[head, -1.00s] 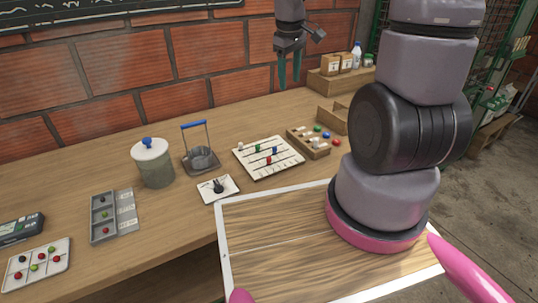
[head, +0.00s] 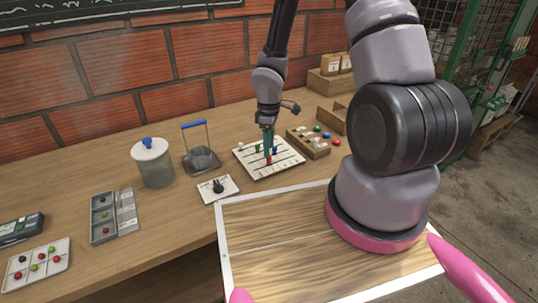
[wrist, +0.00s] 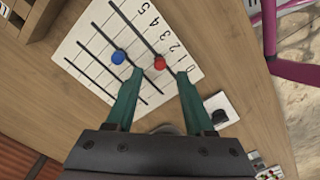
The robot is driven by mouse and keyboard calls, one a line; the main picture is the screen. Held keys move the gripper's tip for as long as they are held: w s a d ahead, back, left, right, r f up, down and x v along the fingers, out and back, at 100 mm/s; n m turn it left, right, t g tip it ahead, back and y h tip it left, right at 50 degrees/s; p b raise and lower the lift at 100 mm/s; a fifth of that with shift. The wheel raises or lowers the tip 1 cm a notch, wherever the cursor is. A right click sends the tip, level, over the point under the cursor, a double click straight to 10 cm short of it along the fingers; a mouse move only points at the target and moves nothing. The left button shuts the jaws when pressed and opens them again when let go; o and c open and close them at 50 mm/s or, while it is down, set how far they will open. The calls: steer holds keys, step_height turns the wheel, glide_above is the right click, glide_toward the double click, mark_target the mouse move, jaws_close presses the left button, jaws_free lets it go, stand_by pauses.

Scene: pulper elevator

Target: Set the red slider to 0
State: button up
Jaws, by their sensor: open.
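The slider board (head: 250,165) is a white plate with several dark slots, lying on the workbench. The red slider (head: 268,161) is in its front slot; in the wrist view the red slider (wrist: 159,62) appears near the 1 of a printed 0 to 5 scale, the 0 end being to the lower right. A blue slider (wrist: 118,58) is in the neighbouring slot. My gripper (head: 268,152) points down over the board. In the wrist view my gripper (wrist: 160,74) is open, its two green fingers on either side of the red slider. Contact cannot be told.
A small white plate with a black knob (head: 218,188) lies at front left. A basket with a blue handle (head: 202,160) and a lidded jar (head: 153,165) stand further left.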

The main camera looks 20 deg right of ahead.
mark_target(269, 161)
steer(key=shift+f, duration=2.05)
jaws_close()
